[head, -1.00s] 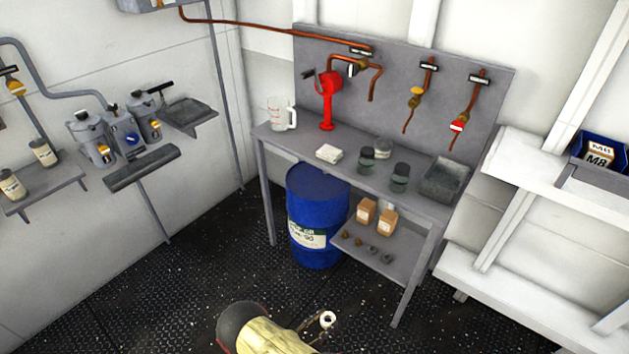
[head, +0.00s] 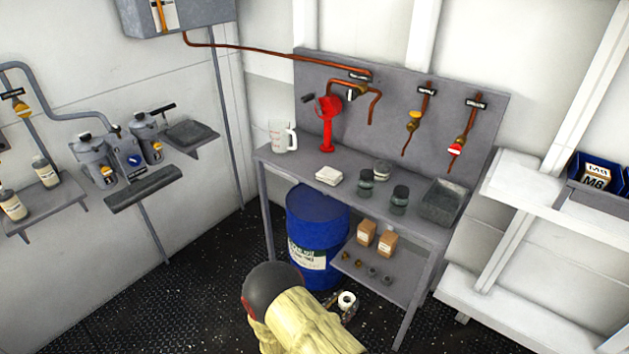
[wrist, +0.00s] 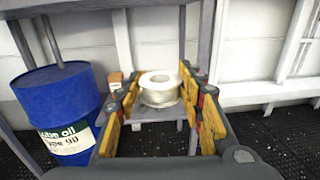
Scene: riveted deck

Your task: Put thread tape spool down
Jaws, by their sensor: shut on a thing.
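The thread tape spool (head: 347,300) is a small white ring-shaped roll, seen in the head view in front of the table's lower shelf, at the right of the blue drum. In the wrist view the spool (wrist: 160,88) sits upright between the yellow-padded fingers, its open hole facing up. My gripper (wrist: 163,100) is shut on the spool and holds it in front of the low shelf. In the head view my gripper (head: 343,308) is partly hidden behind my own arm.
A grey work table (head: 300,165) holds a jug, a white cloth, jars and a grey tray. Its lower shelf (head: 400,288) carries two cardboard boxes and several small fittings. A blue drum (head: 316,225) stands left of it. A wall shelf (head: 525,180) is at right.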

